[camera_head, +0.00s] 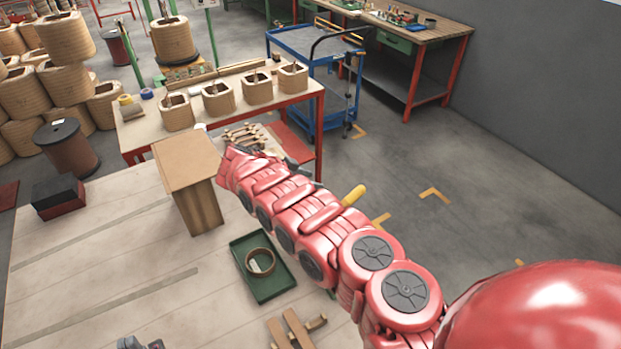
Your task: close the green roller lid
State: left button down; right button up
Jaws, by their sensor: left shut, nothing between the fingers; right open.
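I cannot make out a green roller lid in the head view. The only green thing on the near table is a shallow tray (288,287) with a tan ring in it. One red arm of mine comes in from the lower right and reaches across the table to beside the cardboard-topped box (186,160). I cannot make out gripper fingers at its far end.
Wooden pieces (296,327) lie at the near table's front edge. A black and red box (58,197) stands at its left. Behind is a table with several coils (218,98). A blue cart (318,45) stands further back. Grey floor is open at right.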

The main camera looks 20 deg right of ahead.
jog(key=b+v, duration=0.4)
jog(key=v, duration=1.3)
jog(key=shift+d, duration=0.15)
